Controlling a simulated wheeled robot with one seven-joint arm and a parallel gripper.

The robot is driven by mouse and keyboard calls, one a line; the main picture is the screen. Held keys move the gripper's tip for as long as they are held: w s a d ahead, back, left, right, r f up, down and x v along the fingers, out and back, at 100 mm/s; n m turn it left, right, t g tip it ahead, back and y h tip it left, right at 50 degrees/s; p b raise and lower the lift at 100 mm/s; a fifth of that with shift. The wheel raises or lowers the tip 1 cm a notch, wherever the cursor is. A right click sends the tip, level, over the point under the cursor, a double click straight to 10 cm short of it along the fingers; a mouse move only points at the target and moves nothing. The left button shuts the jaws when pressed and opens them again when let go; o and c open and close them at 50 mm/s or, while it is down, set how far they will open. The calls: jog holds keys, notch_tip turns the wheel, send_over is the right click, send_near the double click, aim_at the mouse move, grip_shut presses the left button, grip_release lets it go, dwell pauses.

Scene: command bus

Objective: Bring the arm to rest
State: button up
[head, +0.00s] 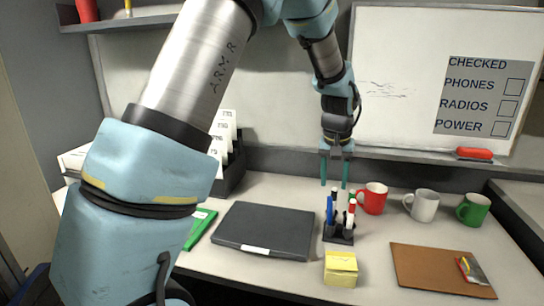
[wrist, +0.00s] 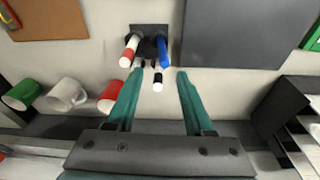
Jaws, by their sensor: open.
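My gripper (head: 337,184) hangs pointing down over the desk, with its two teal fingers apart. In the wrist view my gripper (wrist: 156,78) shows nothing clasped. Its fingertips are close to the tops of the markers in a dark pen holder (head: 338,238). The holder also shows in the wrist view (wrist: 149,28). A blue marker (head: 330,208), a red-and-white marker (head: 350,214) and a white marker with a black end (wrist: 158,80) stand in it. The black end appears between the fingers in the wrist view; I cannot tell whether they touch it. My arm is bent, reaching forward.
A red mug (head: 373,198), white mug (head: 421,205) and green mug (head: 473,209) stand right of the holder. A closed dark laptop (head: 265,229) lies left, yellow notes (head: 341,269) in front, a brown clipboard (head: 430,268) front right. A whiteboard (head: 400,50) stands behind.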

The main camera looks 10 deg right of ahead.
jog(key=a+r+n, duration=0.1)
jog(key=a+n, duration=0.1)
jog(key=a, duration=1.6)
jog(key=s+a+n, duration=0.1)
jog(key=s+a, duration=0.4)
jog(key=a, duration=0.3)
jog(key=s+a+n+y, duration=0.1)
jog(key=s+a, duration=0.3)
jog(key=a, duration=0.5)
jog(key=shift+s+a+f+n, duration=0.15)
jog(key=shift+s+f+n, duration=0.2)
jog(key=shift+n, duration=0.05)
